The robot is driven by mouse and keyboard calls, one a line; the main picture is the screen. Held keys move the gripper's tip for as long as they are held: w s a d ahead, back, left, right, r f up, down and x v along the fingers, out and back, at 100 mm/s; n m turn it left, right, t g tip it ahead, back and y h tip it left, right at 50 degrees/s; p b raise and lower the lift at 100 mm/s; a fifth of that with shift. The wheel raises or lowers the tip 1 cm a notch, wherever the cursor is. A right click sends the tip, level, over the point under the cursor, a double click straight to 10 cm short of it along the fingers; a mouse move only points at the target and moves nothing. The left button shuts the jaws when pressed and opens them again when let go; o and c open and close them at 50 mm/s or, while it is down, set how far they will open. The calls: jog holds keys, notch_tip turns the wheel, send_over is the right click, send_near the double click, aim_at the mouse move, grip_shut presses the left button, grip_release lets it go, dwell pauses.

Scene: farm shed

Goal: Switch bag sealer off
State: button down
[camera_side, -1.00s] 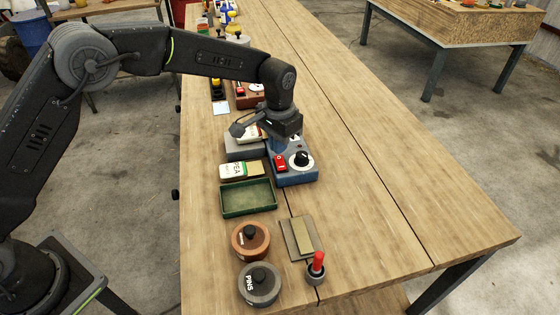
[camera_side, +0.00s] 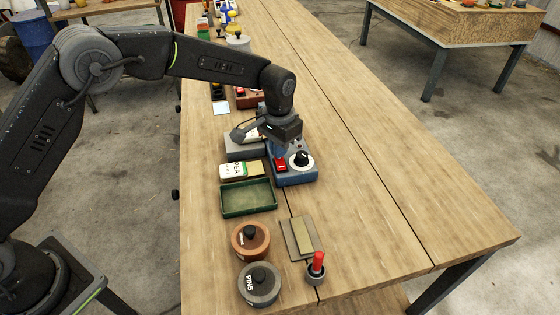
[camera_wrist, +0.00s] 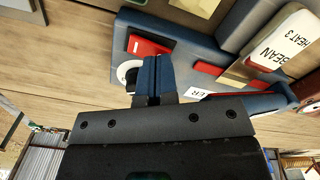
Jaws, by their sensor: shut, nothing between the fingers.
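The bag sealer (camera_side: 296,178) is a blue unit on the bench, with a red rocker switch (camera_side: 281,168) and a black knob (camera_side: 302,159) on a white dial. In the wrist view the blue housing (camera_wrist: 190,47), red switch (camera_wrist: 148,46) and white dial (camera_wrist: 124,70) show. My gripper (camera_side: 279,155) is shut and empty, its blue fingertips at the switch's far end in the side view. In the wrist view the fingertips (camera_wrist: 158,62) overlap the switch's lower edge and cover part of the dial. I cannot tell whether they touch it, or which way the rocker is tipped.
The bench's right side is clear.

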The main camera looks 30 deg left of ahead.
jog(key=shift+f, duration=0.75)
jog(key=shift+r, duration=3.55)
